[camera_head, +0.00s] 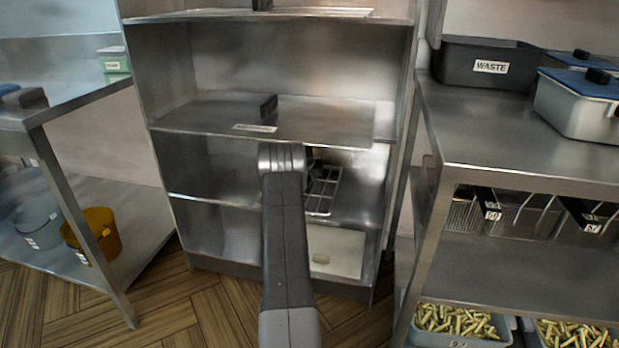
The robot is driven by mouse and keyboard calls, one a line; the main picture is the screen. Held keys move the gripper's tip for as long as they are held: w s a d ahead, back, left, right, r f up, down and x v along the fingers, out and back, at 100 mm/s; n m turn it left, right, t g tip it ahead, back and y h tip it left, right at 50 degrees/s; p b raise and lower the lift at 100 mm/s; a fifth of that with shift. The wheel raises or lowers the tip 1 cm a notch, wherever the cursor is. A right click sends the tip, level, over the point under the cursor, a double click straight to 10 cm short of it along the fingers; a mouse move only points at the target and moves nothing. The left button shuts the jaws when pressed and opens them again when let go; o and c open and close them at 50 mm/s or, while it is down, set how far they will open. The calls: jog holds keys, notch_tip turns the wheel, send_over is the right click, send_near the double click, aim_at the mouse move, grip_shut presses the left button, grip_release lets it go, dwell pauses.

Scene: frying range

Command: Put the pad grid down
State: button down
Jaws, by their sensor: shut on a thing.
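The pad grid (321,198) is a pale metal frame with open cells. It is inside the steel shelf unit (183,140), in the compartment below the labelled shelf (210,118). My gripper (318,178) is at the grid's far end, mostly hidden behind my own arm and in shadow, and is shut on the grid. The grid lies over the right part of the lower shelf (357,205). I cannot tell whether it touches that shelf.
The labelled shelf hangs close above my arm. Steel tables flank the unit; the right one holds a black waste bin (480,65) and a blue-lidded container (575,105). The lower shelf's left part is clear.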

jog(key=shift+r, duration=0.15)
jog(key=c, duration=1.4)
grip_release()
jog(key=shift+o, duration=0.2)
jog(key=shift+s+a+r+p, duration=0.1)
jog(key=shift+s+r+p, duration=0.15)
jog(key=shift+r+p, duration=0.3)
jog(key=s+a, duration=0.1)
jog(key=s, duration=0.3)
jog(key=s+a, duration=0.1)
jog(key=s, duration=0.2)
jog(key=s+a, duration=0.1)
jog(key=s, duration=0.3)
jog(key=shift+s+a+f+p, duration=0.1)
jog(key=shift+s+a+p, duration=0.2)
jog(key=shift+a+p, duration=0.1)
